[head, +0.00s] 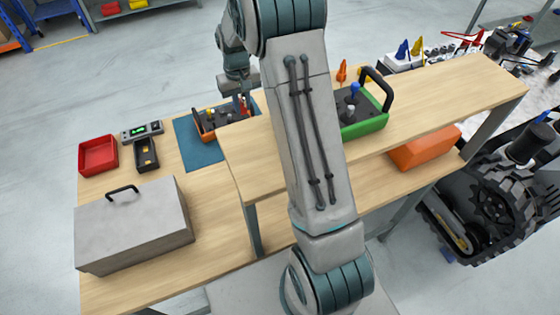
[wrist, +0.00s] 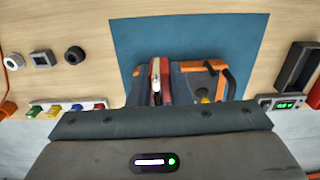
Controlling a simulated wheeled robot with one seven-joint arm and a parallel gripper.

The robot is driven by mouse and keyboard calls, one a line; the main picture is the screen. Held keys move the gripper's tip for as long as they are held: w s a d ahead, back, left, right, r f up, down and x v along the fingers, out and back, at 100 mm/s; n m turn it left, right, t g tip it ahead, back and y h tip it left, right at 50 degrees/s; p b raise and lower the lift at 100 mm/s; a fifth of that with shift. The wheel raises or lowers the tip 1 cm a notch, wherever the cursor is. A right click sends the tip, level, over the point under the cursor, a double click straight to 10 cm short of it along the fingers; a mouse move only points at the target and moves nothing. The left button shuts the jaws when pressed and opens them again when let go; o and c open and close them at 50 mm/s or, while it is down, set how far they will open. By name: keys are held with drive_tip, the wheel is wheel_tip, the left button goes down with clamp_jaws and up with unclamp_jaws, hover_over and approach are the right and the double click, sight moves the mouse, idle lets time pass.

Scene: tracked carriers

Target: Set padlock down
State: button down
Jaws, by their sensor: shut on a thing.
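My gripper (wrist: 160,88) is shut on a red padlock (wrist: 164,72) with a silvery part, seen between the dark fingers in the wrist view. The padlock is over or beside an orange tote (wrist: 213,65) with a black handle; I cannot tell whether it touches anything below. The tote stands on a blue mat (wrist: 140,38). There my gripper (head: 241,102) is beside the tote's right end, and the padlock is hard to make out.
Left of the mat are a red bin (head: 98,156), a meter (head: 141,131), a black tray (head: 146,154) and a grey toolbox (head: 130,225). A raised wooden shelf (head: 435,95) holds a green caddy (head: 363,125). Bare bench shows between toolbox and shelf.

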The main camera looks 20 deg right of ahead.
drive_tip(key=s+a+f, duration=0.2)
drive_tip(key=s+f, duration=0.3)
drive_tip(key=s, duration=0.7)
drive_tip(key=shift+a+f+p, duration=0.1)
drive_tip(key=shift+f+p, duration=1)
drive_tip(key=shift+f, duration=3.75)
drive_tip(key=shift+f, duration=0.2)
drive_tip(key=c, duration=1.3)
unclamp_jaws()
drive_tip(key=shift+c, duration=0.2)
drive_tip(key=shift+r, duration=0.1)
wheel_tip(320, 180, up, 8)
drive_tip(key=b, duration=0.1)
